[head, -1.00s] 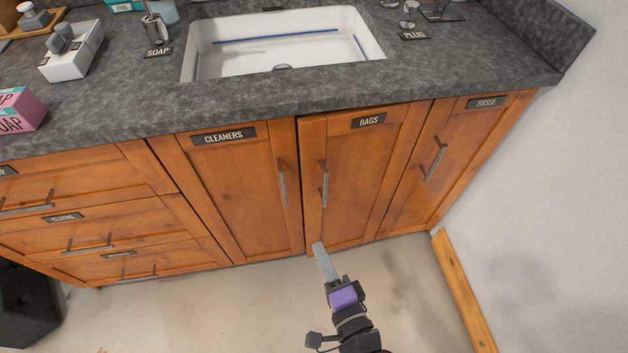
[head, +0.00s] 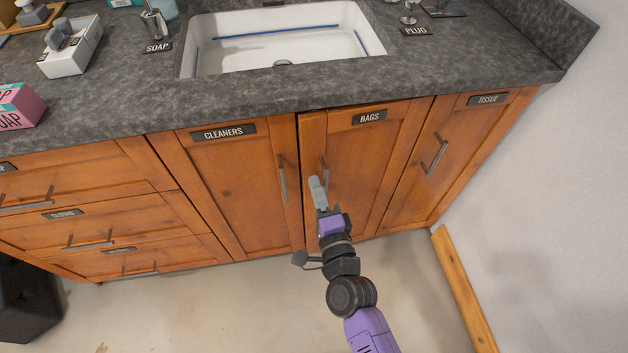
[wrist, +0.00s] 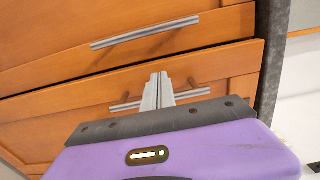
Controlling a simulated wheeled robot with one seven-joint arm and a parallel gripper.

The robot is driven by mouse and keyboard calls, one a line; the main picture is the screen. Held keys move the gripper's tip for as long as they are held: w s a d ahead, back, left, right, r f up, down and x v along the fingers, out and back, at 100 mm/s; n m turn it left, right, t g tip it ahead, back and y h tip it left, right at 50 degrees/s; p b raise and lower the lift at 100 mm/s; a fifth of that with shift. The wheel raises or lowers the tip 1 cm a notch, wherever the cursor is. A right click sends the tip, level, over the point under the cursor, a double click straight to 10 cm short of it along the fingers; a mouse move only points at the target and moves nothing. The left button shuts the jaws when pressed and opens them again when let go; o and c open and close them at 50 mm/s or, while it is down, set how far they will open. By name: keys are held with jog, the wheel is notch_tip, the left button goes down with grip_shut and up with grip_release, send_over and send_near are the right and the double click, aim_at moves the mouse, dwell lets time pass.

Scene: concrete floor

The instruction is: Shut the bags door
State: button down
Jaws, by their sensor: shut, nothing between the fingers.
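The bags door (head: 366,160) is the orange wooden cabinet door below the sink, with a dark "BAGS" label (head: 369,117). Its left edge stands slightly proud of the cleaners door, with a dark gap between them, so it looks slightly ajar. Its grey bar handle (head: 324,166) is near that left edge, its lower part hidden by my gripper. My gripper (head: 317,182) is shut and empty, in front of the handle. In the wrist view, my fingers (wrist: 158,80) overlap the middle of the handle (wrist: 192,94); I cannot tell whether they touch it.
The cleaners door (head: 232,190) is at the left and the tissue door (head: 447,160) at the right, both looking closed. The grey countertop (head: 150,105) overhangs above. A wooden strip (head: 463,290) runs along the right wall. Open floor lies in front.

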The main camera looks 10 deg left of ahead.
aim_at(310, 172)
jog(key=shift+x, duration=0.85)
jog(key=x, duration=0.2)
jog(key=shift+w+a+f+b, duration=0.15)
jog(key=shift+w+b, duration=0.1)
jog(key=shift+b, duration=0.15)
jog(key=shift+w+a+r, duration=0.1)
jog(key=shift+w+r, duration=0.05)
jog(key=shift+r, duration=0.15)
jog(key=shift+f, duration=0.15)
